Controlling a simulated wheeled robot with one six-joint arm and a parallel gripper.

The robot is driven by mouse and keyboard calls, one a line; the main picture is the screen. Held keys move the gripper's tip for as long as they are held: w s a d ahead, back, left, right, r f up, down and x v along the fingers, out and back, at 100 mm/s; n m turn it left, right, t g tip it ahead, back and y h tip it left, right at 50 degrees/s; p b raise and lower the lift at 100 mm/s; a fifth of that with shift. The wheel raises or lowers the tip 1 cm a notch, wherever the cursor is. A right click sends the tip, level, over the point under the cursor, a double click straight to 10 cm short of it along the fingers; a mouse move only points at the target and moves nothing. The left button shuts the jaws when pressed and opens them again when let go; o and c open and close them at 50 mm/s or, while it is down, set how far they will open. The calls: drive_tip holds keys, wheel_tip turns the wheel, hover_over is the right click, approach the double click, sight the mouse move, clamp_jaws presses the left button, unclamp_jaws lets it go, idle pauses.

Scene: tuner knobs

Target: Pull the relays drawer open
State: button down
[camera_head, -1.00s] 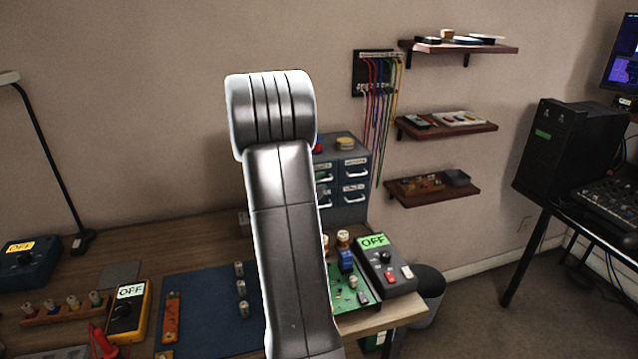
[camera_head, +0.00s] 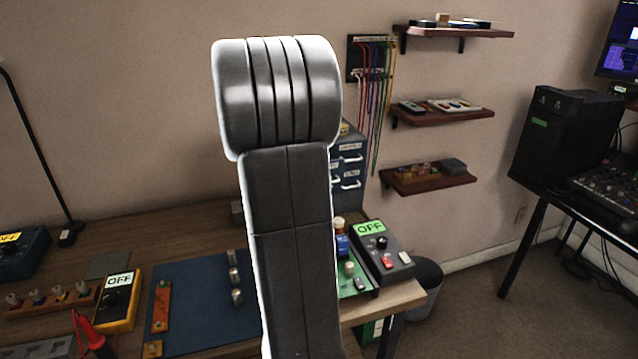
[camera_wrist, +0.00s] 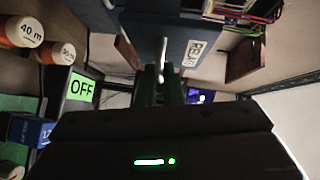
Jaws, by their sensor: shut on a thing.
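The blue-grey drawer cabinet (camera_head: 352,148) stands at the back of the bench in the head view, with two right-hand drawers showing and its left side hidden behind my arm. In the wrist view the drawer front with a white label reading RELAYS (camera_wrist: 194,52) is close ahead. Its pale bar handle (camera_wrist: 162,52) lies between my fingertips. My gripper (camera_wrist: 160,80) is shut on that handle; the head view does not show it. I cannot tell how far the drawer stands out of the cabinet.
A grey box with a green OFF sign (camera_head: 384,250) and a green circuit board (camera_head: 358,282) sit at the bench's right end. Wall shelves (camera_head: 428,178) hang right of the cabinet. A bin (camera_head: 425,290) stands beside the bench.

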drive_tip(key=shift+s+d, duration=0.25)
drive_tip(key=shift+s, duration=0.55)
drive_tip(key=c, duration=1.6)
unclamp_jaws()
drive_tip(key=shift+o, duration=0.2)
drive_tip(key=v, duration=1.3)
drive_tip(key=shift+s+a+b, duration=0.2)
drive_tip(key=shift+s+b, duration=0.1)
drive_tip(key=shift+s, duration=0.05)
drive_tip(key=shift+r, duration=0.1)
